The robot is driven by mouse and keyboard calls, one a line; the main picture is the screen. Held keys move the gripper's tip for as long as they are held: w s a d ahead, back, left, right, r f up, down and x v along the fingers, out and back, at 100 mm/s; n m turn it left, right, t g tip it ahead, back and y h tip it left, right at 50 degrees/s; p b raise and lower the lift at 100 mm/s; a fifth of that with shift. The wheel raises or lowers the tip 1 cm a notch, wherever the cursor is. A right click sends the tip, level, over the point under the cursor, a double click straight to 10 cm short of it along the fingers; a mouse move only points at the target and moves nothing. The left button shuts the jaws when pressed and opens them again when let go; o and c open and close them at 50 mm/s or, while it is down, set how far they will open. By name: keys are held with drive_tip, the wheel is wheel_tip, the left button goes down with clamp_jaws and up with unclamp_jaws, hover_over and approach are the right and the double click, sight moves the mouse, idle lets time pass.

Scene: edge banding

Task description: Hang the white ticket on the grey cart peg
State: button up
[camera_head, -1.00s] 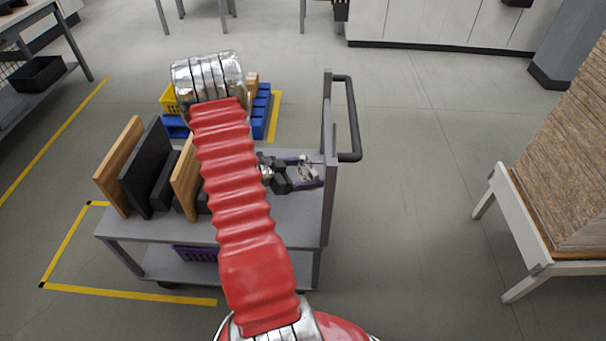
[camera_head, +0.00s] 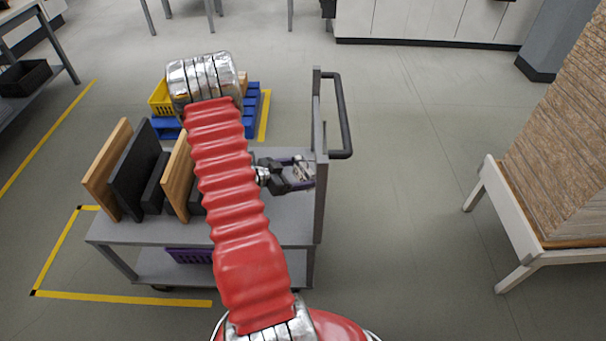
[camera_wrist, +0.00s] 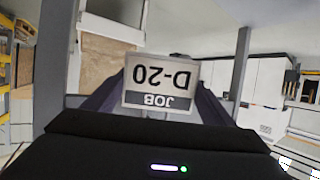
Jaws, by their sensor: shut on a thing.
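The white ticket (camera_wrist: 160,82) shows in the wrist view, upside down, with "JOB" on a dark band and "D-20" above it. It sits between the dark fingers of my gripper, which is shut on it. In the head view my gripper (camera_head: 303,175) is over the right end of the grey cart (camera_head: 130,232), close to the cart's upright end frame (camera_head: 320,190). The ticket is too small to make out clearly there. I cannot make out the peg in either view.
Wood and black panels (camera_head: 108,170) stand on the cart left of my arm. A black handle (camera_head: 343,120) juts from its right end. A board stack (camera_head: 560,150) stands right. Floor between is clear.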

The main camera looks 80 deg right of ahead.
drive_tip(key=o, duration=1.1)
drive_tip(key=v, duration=1.3)
drive_tip(key=shift+w+a+r, duration=0.1)
drive_tip(key=shift+w+a, duration=0.15)
drive_tip(key=shift+w, duration=0.1)
